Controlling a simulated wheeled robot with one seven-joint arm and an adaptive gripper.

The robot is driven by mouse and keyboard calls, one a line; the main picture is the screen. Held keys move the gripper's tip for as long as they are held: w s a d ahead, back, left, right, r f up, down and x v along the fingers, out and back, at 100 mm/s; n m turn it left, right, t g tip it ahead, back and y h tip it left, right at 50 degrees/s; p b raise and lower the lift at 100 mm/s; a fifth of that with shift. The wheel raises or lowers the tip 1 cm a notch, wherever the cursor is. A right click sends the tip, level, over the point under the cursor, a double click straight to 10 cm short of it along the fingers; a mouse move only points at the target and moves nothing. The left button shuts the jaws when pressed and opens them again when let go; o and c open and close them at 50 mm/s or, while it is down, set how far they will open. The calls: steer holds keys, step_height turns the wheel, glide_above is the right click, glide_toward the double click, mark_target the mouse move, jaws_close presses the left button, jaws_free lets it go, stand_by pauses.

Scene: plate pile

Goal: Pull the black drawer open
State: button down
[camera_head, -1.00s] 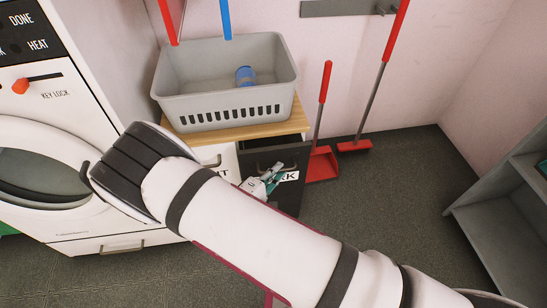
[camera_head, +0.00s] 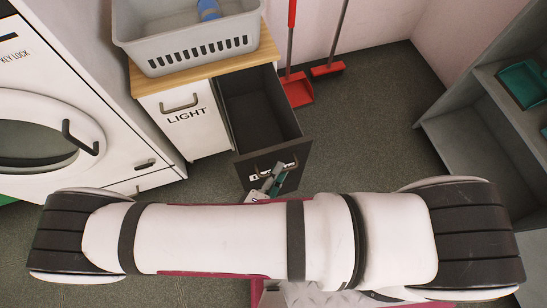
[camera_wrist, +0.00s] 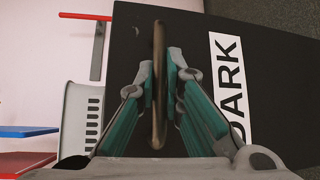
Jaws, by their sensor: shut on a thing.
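The black drawer (camera_head: 262,112) stands pulled well out of the cabinet in the head view, and its dark inside shows empty. Its front fills much of the wrist view (camera_wrist: 275,75), with a white label reading DARK (camera_wrist: 229,88). The drawer's handle (camera_wrist: 158,85) is a metal bar that runs up and down in the wrist view. My gripper (camera_wrist: 163,85) is shut on this handle, one finger on each side of the bar. In the head view my gripper (camera_head: 272,178) is at the drawer front, partly hidden by my arm.
The white LIGHT door (camera_head: 185,118) beside the drawer is shut. A grey basket (camera_head: 190,45) with a blue item (camera_head: 209,9) stands on the wooden top (camera_head: 150,83). A washer (camera_head: 50,140) is at left, a red dustpan (camera_head: 297,90) behind, grey shelves (camera_head: 470,125) at right. Floor between is clear.

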steer(key=shift+s, duration=0.15)
steer(key=c, duration=1.7)
jaws_free()
